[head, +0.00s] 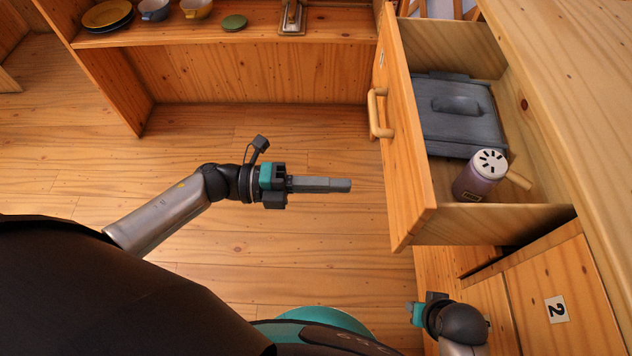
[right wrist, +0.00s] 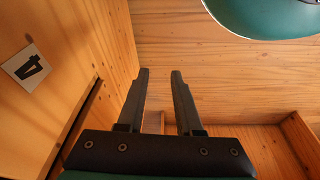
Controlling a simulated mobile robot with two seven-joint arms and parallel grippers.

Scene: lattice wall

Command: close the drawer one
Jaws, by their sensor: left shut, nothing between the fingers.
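The open drawer (head: 405,150) sticks out from the wooden cabinet at the right of the head view. Its front panel faces left, with a wooden bar handle (head: 375,113) and a small label (head: 381,57) too small to read. My left gripper (head: 345,185) is shut and empty. It points right at the drawer front, left of it and nearer than the handle, apart in the picture. Inside the drawer are a grey lidded box (head: 455,125) and a purple shaker (head: 475,180) with a white lid. My right gripper (right wrist: 160,73) is open and empty in the right wrist view.
A shelf (head: 240,32) with plates and cups (head: 155,10) stands at the back. A door labelled 2 (head: 540,300) is below the drawer, near my right arm. The floor (head: 270,125) around my left gripper is clear.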

